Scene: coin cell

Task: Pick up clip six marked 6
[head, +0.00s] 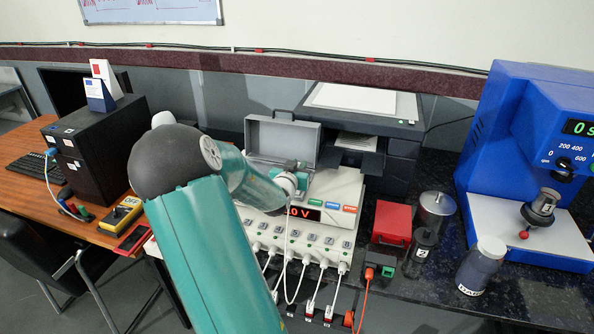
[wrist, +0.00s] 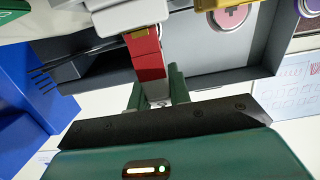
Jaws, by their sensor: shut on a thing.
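In the wrist view, my gripper (wrist: 158,95) is shut on a red clip (wrist: 148,58) with a pale end between the green fingers. No number can be read on this clip, so I cannot tell whether it is clip six. White blocky parts (wrist: 128,14) lie against its far end. In the head view, my teal arm reaches to the white instrument (head: 338,190), and its end (head: 295,180) is by the open grey case (head: 282,135). The held clip cannot be made out there. Other red-and-white clips (head: 308,308) hang below the instrument on white cables.
A black computer (head: 95,150) stands left. White cables (head: 294,278) hang at the front.

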